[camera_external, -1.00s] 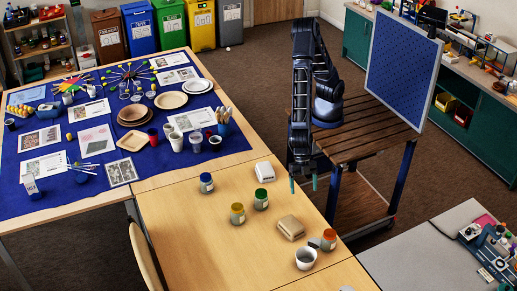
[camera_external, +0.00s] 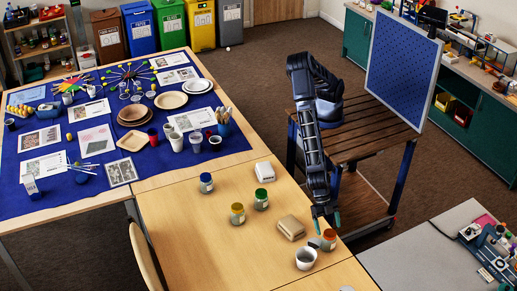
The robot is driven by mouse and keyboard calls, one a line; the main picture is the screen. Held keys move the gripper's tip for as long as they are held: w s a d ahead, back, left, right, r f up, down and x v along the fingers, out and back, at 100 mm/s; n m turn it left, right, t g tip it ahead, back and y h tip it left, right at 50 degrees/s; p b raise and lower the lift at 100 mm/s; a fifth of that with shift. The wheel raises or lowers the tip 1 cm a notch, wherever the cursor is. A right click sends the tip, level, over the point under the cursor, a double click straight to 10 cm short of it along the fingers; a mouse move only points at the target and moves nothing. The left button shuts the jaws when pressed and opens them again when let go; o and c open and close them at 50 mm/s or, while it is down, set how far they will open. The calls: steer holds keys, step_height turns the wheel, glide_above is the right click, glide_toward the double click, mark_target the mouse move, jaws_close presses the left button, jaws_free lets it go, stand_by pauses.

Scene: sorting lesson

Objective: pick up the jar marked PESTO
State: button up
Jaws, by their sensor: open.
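Several jars with coloured lids stand on the light wooden table (camera_external: 180,245). One has a blue lid (camera_external: 206,183), one a yellow lid (camera_external: 237,213), one a green lid (camera_external: 261,199) and one an orange-red lid (camera_external: 329,239). Their labels are too small to read, so I cannot tell which is marked PESTO. My gripper (camera_external: 327,222) points down with its teal fingertips spread apart. In the picture it is just above the orange-lidded jar, near the table's right edge. Nothing shows between the fingers, and I cannot tell their exact height above the jar.
A white box (camera_external: 265,172) stands farther back. The table's left part is clear. A blue-covered craft table (camera_external: 60,205) adjoins it.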

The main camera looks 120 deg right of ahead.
mark_target(330, 233)
steer(key=shift+x, duration=3.05)
steer(key=c, duration=1.1)
